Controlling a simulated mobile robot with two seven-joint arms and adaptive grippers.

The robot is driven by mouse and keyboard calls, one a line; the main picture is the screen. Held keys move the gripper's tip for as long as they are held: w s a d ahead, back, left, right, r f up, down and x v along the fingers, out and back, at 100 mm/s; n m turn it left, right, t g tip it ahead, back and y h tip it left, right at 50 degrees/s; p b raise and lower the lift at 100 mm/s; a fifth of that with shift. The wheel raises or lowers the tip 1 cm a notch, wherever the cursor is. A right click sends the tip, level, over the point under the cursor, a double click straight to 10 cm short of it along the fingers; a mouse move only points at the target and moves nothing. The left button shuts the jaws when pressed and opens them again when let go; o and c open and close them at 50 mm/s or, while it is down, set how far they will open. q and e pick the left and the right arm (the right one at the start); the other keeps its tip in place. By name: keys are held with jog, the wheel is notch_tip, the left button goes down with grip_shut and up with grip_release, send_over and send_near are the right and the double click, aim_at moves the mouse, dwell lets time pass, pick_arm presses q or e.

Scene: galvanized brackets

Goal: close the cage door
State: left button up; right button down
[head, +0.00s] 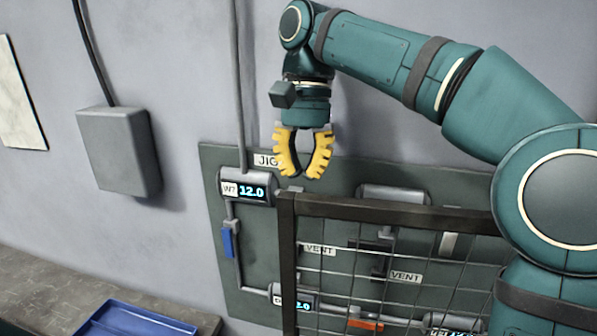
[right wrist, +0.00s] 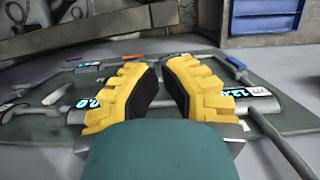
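The cage door shows in the head view as a dark brown frame (head: 288,262) filled with wire mesh. It stands in front of the grey-green wall panel. Its left post and top rail are visible; its right side is hidden behind my right arm. I cannot tell how far it stands from the panel. My right gripper (head: 303,172), with yellow ribbed fingers, points down just above the door's top left corner and looks apart from it. A narrow gap shows between its fingertips, also in the right wrist view (right wrist: 161,68), and nothing is held. My left gripper is out of view.
The panel (head: 222,180) carries a lit meter (head: 247,188), pipes, a blue handle (head: 228,242) and VENT labels (head: 405,277). A grey box (head: 118,150) is on the wall at left. A blue tray (head: 135,325) lies on the bench below. The wall between box and panel is bare.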

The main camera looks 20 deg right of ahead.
aim_at(298, 217)
jog(key=shift+b+x, duration=0.95)
jog(key=shift+x, duration=2.95)
jog(key=shift+a, duration=0.15)
